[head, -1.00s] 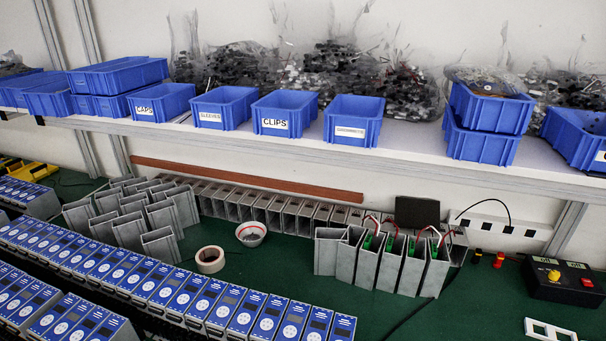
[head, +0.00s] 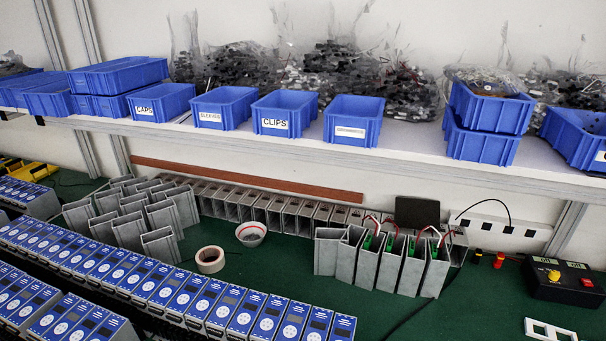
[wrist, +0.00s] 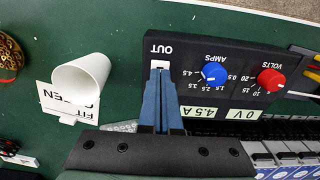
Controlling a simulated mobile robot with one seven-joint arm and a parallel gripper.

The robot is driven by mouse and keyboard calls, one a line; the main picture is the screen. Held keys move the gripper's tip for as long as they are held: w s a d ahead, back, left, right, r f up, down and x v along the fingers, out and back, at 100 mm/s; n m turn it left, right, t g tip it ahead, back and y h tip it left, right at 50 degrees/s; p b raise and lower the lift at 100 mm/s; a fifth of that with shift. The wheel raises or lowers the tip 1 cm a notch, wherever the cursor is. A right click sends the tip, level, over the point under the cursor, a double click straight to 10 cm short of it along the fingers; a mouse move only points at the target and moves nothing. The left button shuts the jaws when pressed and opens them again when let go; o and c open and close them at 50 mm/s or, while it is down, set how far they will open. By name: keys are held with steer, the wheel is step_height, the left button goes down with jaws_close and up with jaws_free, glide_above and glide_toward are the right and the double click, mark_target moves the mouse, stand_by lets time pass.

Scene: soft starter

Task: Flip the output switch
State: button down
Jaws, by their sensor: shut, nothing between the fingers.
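The output switch (wrist: 160,64) is a small white rocker under the "OUT" label on a black power supply (wrist: 218,52). It shows in the wrist view, partly covered by my fingertips. My gripper (wrist: 160,76) is shut and empty, its blue fingers together, with the tips right at the switch's near edge. I cannot tell whether they touch it. The supply has a blue AMPS knob (wrist: 214,72), a red VOLTS knob (wrist: 270,80) and a display (wrist: 222,113) reading 0 V and 4.5 A. My gripper and this supply are not seen in the head view.
In the wrist view, a white cup (wrist: 82,79) lies on a paper sign left of the supply. Blue-faced units (wrist: 285,160) stand at lower right. The head view shows blue bins (head: 352,120) on a shelf and a black box with a yellow knob (head: 553,276).

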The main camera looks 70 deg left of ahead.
steer(key=shift+f+b, duration=0.55)
steer(key=shift+f, duration=0.35)
steer(key=shift+r, duration=0.1)
step_height(320, 180, up, 7)
steer(key=p, duration=0.7)
stand_by(0.4)
stand_by(0.5)
